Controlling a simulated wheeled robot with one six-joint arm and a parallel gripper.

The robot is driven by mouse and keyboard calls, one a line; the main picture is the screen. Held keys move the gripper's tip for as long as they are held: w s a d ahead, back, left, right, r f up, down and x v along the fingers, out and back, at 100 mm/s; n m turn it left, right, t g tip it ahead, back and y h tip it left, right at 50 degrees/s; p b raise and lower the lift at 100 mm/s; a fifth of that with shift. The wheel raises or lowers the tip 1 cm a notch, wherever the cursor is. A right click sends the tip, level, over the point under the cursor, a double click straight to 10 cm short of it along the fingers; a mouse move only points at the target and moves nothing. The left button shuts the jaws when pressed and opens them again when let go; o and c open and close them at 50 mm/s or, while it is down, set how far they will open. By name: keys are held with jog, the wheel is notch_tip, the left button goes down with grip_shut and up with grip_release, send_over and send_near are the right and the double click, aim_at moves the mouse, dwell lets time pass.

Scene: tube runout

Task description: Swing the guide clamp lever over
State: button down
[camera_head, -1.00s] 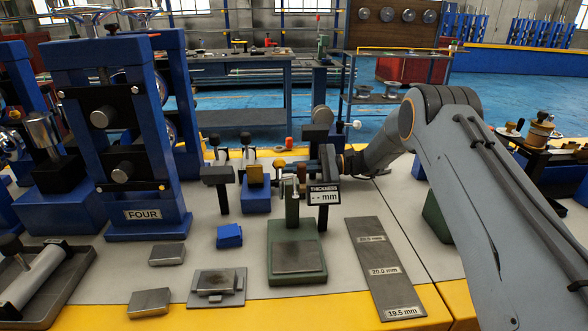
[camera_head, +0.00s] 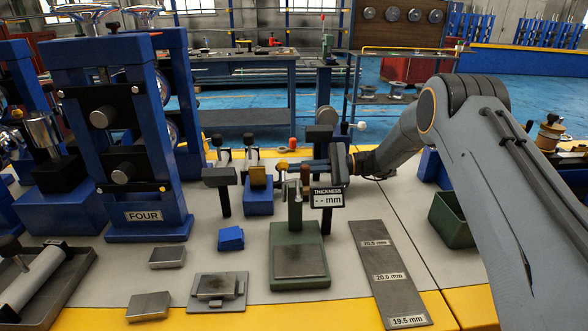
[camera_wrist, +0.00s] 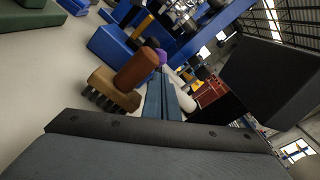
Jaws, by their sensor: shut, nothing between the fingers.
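The guide is a blue block (camera_head: 258,203) with a brass piece (camera_head: 257,177) on top, right of the blue stand marked FOUR (camera_head: 120,150). An orange-yellow ball knob (camera_head: 282,165) shows just right of it; I cannot tell whether it belongs to the clamp lever. My gripper (camera_head: 304,164) is level, pointing left behind the thickness gauge and partly hidden by it.
A brush with a brown handle (camera_wrist: 136,70) lies close beside my fingers. The green thickness gauge (camera_head: 300,282) stands in front, and black-topped posts (camera_head: 220,178) stand near the guide. Steel blocks (camera_head: 148,305) and a marked strip (camera_head: 388,275) lie on the front bench.

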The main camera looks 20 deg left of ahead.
jog(key=b+v, duration=0.1)
jog(key=v, duration=0.7)
jog(key=shift+d, duration=0.35)
